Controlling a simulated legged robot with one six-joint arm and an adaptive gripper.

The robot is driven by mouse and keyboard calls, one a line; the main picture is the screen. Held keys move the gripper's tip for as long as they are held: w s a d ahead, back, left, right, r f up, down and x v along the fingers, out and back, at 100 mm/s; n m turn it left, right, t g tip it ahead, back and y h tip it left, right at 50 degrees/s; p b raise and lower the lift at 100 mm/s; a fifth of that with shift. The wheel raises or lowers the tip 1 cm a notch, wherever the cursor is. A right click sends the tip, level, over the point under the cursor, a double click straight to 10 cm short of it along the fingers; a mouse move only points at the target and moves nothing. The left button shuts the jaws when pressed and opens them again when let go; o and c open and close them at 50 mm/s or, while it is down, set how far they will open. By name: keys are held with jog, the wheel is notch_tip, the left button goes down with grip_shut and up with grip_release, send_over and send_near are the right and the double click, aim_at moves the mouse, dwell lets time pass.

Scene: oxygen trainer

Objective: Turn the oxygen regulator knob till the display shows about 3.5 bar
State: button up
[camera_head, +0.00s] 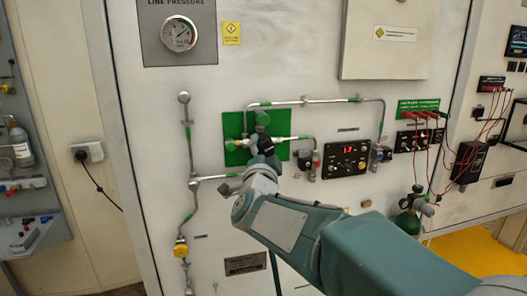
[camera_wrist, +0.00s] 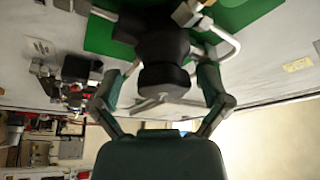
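The black regulator knob (camera_head: 265,143) projects from the regulator on the green square plate (camera_head: 232,128) in the middle of the panel. It fills the upper middle of the wrist view (camera_wrist: 164,78). My gripper (camera_head: 257,163) is at the knob, and in the wrist view its two fingers (camera_wrist: 162,84) stand on either side of it. A gap shows between each finger and the knob, so the gripper looks open around it. The fingertips' far ends are partly hidden. The display (camera_head: 354,149) to the right shows small red digits that look like 1.7, hard to read.
Metal pipes (camera_head: 190,150) run left of and above the plate. A round line pressure gauge (camera_head: 179,35) is at the upper left. Right of the display are red cables (camera_head: 432,114) and a small green cylinder (camera_head: 408,222). A yellow valve (camera_head: 181,248) is at the lower left.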

jog(key=shift+r, duration=0.1)
jog(key=v, duration=1.2)
jog(key=w+d+f+n+y, duration=0.15)
jog(key=n+y, duration=0.25)
jog(key=n, duration=0.5)
jog(key=w+d+n+y, duration=0.1)
jog(key=d+n+y, duration=0.25)
jog(key=n, duration=0.55)
jog(key=shift+t+y, duration=0.3)
jog(key=shift+y, duration=0.25)
jog(key=x, duration=1.1)
jog(key=shift+s+a+r, duration=0.15)
jog(key=shift+a, duration=0.25)
